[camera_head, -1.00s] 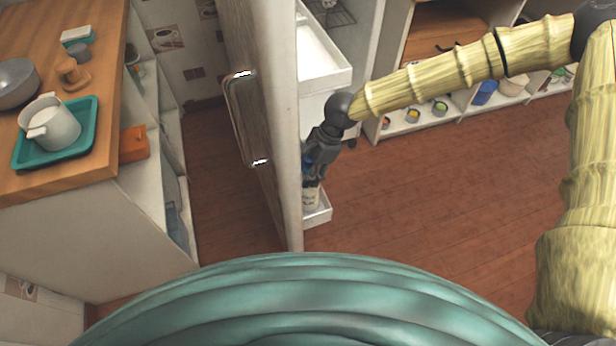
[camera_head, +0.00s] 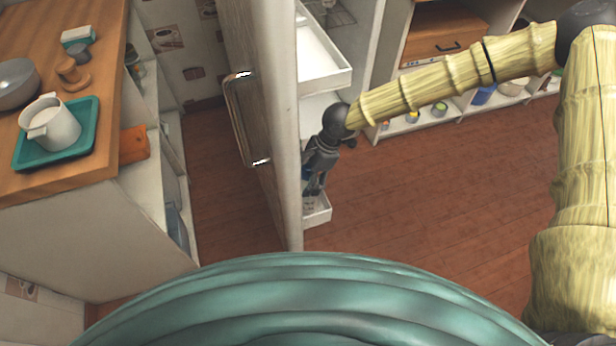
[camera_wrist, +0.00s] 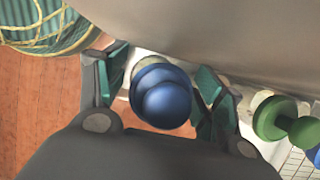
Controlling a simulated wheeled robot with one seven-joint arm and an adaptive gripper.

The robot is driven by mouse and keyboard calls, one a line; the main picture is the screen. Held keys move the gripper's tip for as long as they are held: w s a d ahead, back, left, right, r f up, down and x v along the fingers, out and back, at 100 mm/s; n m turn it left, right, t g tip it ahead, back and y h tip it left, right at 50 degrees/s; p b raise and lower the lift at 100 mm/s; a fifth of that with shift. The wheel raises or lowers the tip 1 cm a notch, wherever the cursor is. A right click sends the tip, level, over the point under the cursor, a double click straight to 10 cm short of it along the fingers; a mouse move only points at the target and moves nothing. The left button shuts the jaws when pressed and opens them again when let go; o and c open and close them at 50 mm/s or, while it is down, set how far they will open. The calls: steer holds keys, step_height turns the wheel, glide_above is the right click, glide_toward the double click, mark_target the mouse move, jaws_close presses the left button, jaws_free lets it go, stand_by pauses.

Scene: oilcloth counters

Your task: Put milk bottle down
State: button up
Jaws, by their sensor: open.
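The milk bottle shows from above in the wrist view as a round blue cap (camera_wrist: 165,98) with a little of its pale body behind it. It stands between the spread fingers of my gripper (camera_wrist: 158,90), with gaps visible on both sides. In the head view my gripper (camera_head: 312,188) points down over the low white door shelf (camera_head: 318,212), beside the edge of the open fridge door (camera_head: 270,120). There the bottle is mostly hidden behind the fingers and the door edge.
A green-topped item (camera_wrist: 275,118) stands right of the bottle in the wrist view, near a white rack. Another white shelf (camera_head: 320,65) sits higher up. A counter with a teal tray (camera_head: 85,140) is at left. The wooden floor (camera_head: 430,210) is clear.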

steer(key=v, duration=1.2)
